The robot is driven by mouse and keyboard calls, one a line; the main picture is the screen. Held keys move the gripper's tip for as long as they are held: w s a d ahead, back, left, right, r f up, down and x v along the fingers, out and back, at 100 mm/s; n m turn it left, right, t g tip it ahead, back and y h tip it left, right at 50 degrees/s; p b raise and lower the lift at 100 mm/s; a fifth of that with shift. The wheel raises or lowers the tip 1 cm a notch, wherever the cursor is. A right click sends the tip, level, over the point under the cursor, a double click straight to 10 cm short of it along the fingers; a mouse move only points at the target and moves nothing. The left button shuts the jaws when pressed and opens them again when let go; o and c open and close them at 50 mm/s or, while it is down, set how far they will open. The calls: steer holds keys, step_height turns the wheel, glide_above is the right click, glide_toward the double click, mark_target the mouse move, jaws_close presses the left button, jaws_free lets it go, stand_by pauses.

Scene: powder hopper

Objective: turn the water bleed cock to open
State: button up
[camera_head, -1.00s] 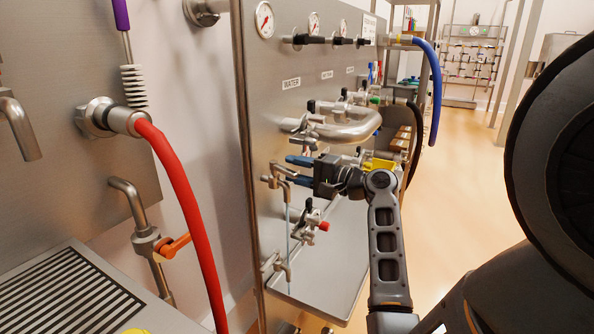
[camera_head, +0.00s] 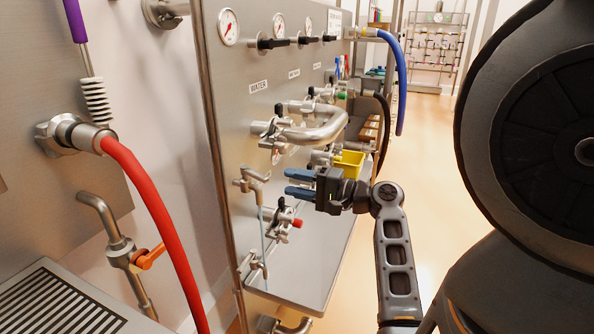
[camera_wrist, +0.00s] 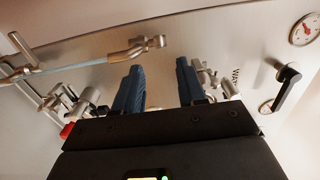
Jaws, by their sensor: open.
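A steel panel carries the WATER label (camera_head: 258,87). Below the label is a valve cluster (camera_head: 270,127) with a small black lever; its fittings also show beside the right finger in the wrist view (camera_wrist: 212,82). Lower down, a steel elbow fitting (camera_head: 250,184) tops a thin sight tube (camera_head: 262,235). In the wrist view this fitting (camera_wrist: 138,48) lies beyond the fingertips. A cock with a red end (camera_head: 297,223) sits below my gripper. I cannot tell for certain which one is the water bleed cock. My gripper (camera_head: 288,182) is open and empty, its blue fingers pointing at the panel.
A bent steel pipe (camera_head: 320,132) juts out above my gripper. A yellow box (camera_head: 348,163) is behind it. Gauges (camera_head: 228,27) and black levers (camera_head: 272,43) line the panel's top. A red hose (camera_head: 160,215) hangs at left. Clear floor (camera_head: 430,150) lies right.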

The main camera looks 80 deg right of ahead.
mark_target(261, 174)
steer(key=shift+a+p+x, duration=0.1)
steer(key=shift+a+x, duration=0.05)
steer(key=shift+x, duration=1.35)
steer(key=shift+a+p+x, duration=0.15)
steer(key=shift+x, duration=1.35)
steer(key=shift+a+p+x, duration=0.1)
steer(key=shift+a+x, duration=0.05)
steer(key=shift+x, duration=1.35)
steer(key=shift+w, duration=0.1)
